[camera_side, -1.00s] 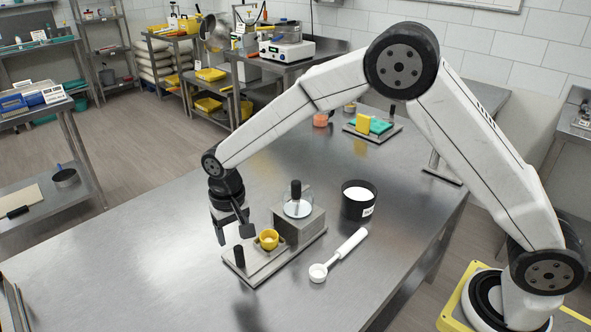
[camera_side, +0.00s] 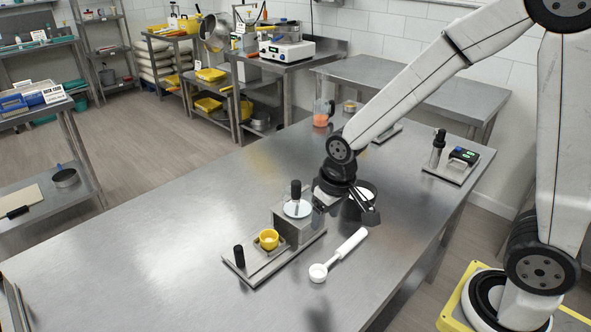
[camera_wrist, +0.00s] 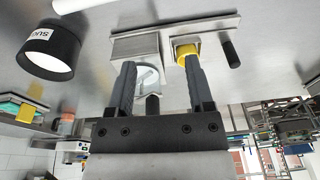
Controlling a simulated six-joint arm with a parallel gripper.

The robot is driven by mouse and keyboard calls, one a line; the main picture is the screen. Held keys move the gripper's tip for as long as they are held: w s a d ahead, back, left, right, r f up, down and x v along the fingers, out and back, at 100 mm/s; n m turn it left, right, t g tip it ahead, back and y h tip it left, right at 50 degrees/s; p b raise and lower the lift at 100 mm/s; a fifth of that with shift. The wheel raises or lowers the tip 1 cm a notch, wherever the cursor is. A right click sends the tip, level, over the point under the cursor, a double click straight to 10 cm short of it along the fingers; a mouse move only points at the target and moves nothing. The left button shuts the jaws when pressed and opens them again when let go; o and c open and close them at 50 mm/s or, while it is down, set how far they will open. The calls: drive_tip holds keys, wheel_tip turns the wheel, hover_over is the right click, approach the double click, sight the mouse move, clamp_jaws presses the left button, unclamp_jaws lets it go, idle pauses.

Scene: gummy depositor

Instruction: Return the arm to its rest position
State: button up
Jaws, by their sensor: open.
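My gripper (camera_side: 347,206) is above the table, in front of the black tub and just right of the depositor's block in the side view. Its jaws are apart and nothing is between them; it also shows in the wrist view (camera_wrist: 160,88). The depositor (camera_side: 290,228) stands on the table with a metal block, a clear round top with a black knob, a yellow cup (camera_side: 268,239) and a black handle (camera_side: 239,256). The black tub (camera_side: 352,211) of white powder is partly hidden by my gripper. It shows whole in the wrist view (camera_wrist: 48,52).
A white scoop (camera_side: 340,255) lies on the table in front of the tub. A clear jug with orange contents (camera_side: 321,113) stands at the back. A small plate with a black device (camera_side: 463,156) is at the back right. The table's left part (camera_side: 120,245) is clear.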

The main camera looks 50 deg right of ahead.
drive_tip(key=s+d, duration=0.3)
drive_tip(key=s, duration=0.3)
drive_tip(key=shift+s+f+t, duration=0.15)
drive_tip(key=shift+s+t, duration=0.15)
idle(0.7)
